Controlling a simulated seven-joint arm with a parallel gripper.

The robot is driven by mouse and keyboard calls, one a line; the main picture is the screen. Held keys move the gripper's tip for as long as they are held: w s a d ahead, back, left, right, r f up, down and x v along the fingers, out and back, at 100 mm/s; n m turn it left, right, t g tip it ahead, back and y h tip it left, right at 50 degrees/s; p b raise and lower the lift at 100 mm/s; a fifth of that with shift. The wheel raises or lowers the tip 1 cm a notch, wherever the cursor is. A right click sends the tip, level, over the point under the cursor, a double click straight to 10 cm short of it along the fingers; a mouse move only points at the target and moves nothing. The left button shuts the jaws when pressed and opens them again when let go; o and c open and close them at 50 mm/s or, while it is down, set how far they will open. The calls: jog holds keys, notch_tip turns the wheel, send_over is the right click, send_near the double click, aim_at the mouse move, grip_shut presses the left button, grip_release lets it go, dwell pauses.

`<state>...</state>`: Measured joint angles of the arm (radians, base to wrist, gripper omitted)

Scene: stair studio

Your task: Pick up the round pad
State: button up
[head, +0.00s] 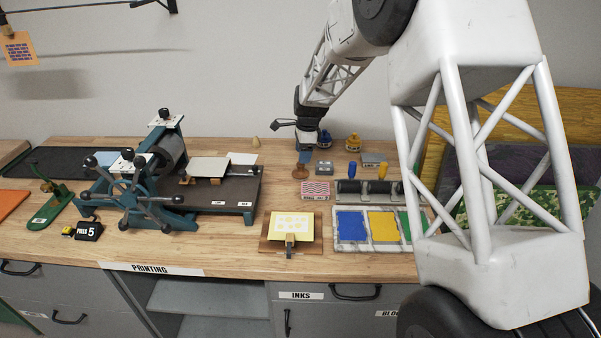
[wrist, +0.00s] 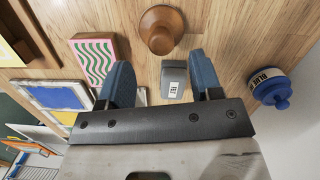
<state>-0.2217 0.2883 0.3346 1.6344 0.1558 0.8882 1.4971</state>
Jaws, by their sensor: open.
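The likely round pad is a brown, round, wooden-looking piece with a raised middle (wrist: 162,30). It lies on the bench at the top of the wrist view, beyond my fingertips. In the head view it shows as a small brown round piece (head: 300,173) near the middle of the bench. My gripper (wrist: 160,59) is open, with two blue fingers apart and nothing held between them. In the head view my gripper (head: 308,154) hangs over the back of the bench, just behind the pad. A small grey labelled block (wrist: 173,82) shows between the fingers, below them on the bench.
A pink-and-green patterned box (wrist: 94,55) lies left of the pad in the wrist view, and a blue ink bottle (wrist: 268,88) stands right. In the head view, rollers (head: 377,187), an ink tray (head: 352,242) and a press (head: 160,175) surround the area.

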aim_at(300, 165)
jog(key=shift+f, duration=0.2)
jog(key=shift+a+f, duration=0.25)
jog(key=shift+f, duration=1)
jog(key=shift+a+f, duration=0.2)
jog(key=shift+f, duration=1.05)
jog(key=shift+c, duration=0.2)
jog(key=c, duration=1)
jog(key=shift+r, duration=0.1)
jog(key=shift+r, duration=0.75)
notch_tip(300, 165, up, 2)
jog(key=shift+r, duration=0.1)
jog(key=s+d, duration=0.1)
jog(key=s, duration=0.4)
jog(key=s+d, duration=0.1)
jog(key=s, duration=0.4)
jog(key=s+d+r, duration=0.1)
jog(key=s+d, duration=0.1)
jog(key=s, duration=0.3)
jog(key=shift+s+r, duration=0.1)
jog(key=shift+s, duration=0.15)
